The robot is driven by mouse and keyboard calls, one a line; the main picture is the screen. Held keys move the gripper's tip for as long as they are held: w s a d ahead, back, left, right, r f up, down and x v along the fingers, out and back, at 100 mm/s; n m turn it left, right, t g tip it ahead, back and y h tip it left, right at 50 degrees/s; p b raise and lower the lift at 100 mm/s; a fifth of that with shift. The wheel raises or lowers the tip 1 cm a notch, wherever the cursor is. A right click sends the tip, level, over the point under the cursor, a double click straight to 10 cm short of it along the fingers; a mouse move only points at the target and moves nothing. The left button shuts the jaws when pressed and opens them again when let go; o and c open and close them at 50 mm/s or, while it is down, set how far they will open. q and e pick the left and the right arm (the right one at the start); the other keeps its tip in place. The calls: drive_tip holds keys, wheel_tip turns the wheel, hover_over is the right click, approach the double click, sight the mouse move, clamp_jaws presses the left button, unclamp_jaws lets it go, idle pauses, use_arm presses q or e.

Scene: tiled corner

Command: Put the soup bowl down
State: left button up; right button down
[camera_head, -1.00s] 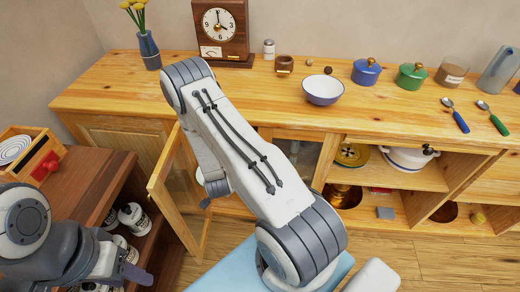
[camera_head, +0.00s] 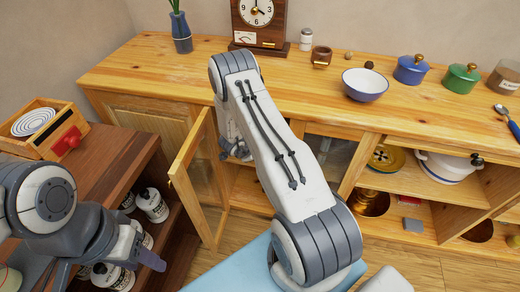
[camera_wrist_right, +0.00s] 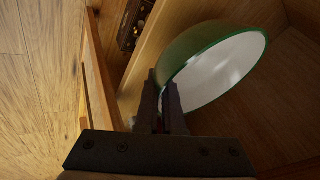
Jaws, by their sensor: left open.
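A bowl (camera_wrist_right: 215,60), green outside with a white inside, fills the upper part of the right wrist view. My right gripper (camera_wrist_right: 166,98) has its two fingers close together at the bowl's near edge, with the bowl's wall apparently pinched between them. The bowl is among wooden panels; I cannot tell whether it touches a surface below. In the head view my right arm hides this bowl and most of that gripper. My left gripper (camera_head: 108,265) is open and empty at the lower left, in front of the brown cart.
The cabinet door (camera_head: 190,175) stands open left of my right arm. A blue-and-white bowl (camera_head: 365,85), blue pot (camera_head: 410,70) and green pot (camera_head: 461,79) stand on the counter (camera_head: 130,72). A lidded white pot (camera_head: 447,165) stands on a shelf. The brown cart (camera_head: 120,150) holds a wooden box.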

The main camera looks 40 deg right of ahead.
drive_tip(key=w+d, duration=0.1)
drive_tip(key=d, duration=0.1)
drive_tip(key=w+d, duration=0.1)
drive_tip(key=w, duration=0.1)
drive_tip(key=shift+w+d, duration=0.15)
drive_tip(key=shift+d, duration=0.2)
drive_tip(key=shift+w+d, duration=0.35)
drive_tip(key=shift+d, duration=0.05)
wheel_tip(320, 180, down, 4)
drive_tip(key=shift+s+a+r, duration=0.1)
drive_tip(key=shift+r, duration=0.15)
drive_tip(key=shift+f, duration=0.15)
drive_tip(key=c, duration=1)
unclamp_jaws()
